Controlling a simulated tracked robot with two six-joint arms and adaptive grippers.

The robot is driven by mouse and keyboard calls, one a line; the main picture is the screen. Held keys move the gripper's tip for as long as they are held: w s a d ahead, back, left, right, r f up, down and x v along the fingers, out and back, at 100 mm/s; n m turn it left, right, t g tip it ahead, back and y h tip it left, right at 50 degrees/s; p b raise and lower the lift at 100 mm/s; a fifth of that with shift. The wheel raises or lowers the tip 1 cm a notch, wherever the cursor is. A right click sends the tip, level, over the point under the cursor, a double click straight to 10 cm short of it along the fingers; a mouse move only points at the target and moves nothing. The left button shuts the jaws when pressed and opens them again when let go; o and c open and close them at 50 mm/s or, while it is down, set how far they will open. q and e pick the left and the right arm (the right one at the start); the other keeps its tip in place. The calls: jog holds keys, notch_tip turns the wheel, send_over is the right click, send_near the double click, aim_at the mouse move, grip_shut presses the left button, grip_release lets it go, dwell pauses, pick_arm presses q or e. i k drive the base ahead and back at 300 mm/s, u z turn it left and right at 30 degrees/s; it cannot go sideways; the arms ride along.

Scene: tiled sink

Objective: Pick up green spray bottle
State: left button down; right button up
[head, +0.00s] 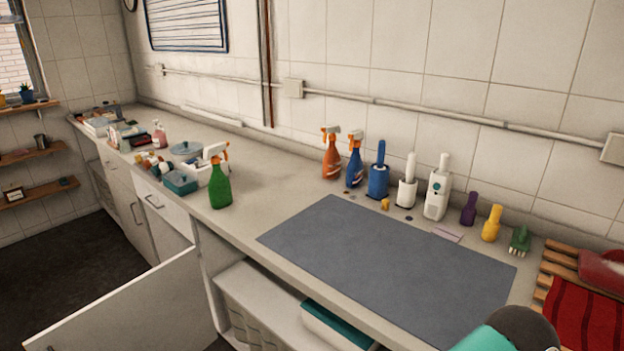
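The green spray bottle (220,188) stands upright on the countertop near its front edge, left of the middle of the head view. It has a green body and an orange and white trigger head. Nothing is holding it, and its front side is fully visible. Neither of my grippers shows in this view.
A white caddy (203,170) stands just behind the green bottle. Orange (332,160) and blue (355,168) spray bottles and several brushes line the wall. A grey mat (390,262) lies bare on the counter. An open cabinet door (130,310) juts out below.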

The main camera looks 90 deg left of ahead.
aim_at(220, 192)
jog(key=z, duration=0.65)
jog(key=i, duration=0.2)
jog(key=u, duration=3)
jog(key=i, duration=0.2)
jog(key=u, duration=1.6)
jog(key=k, duration=0.45)
jog(key=u, duration=0.4)
jog(key=i, duration=1.5)
jog(key=z, duration=0.4)
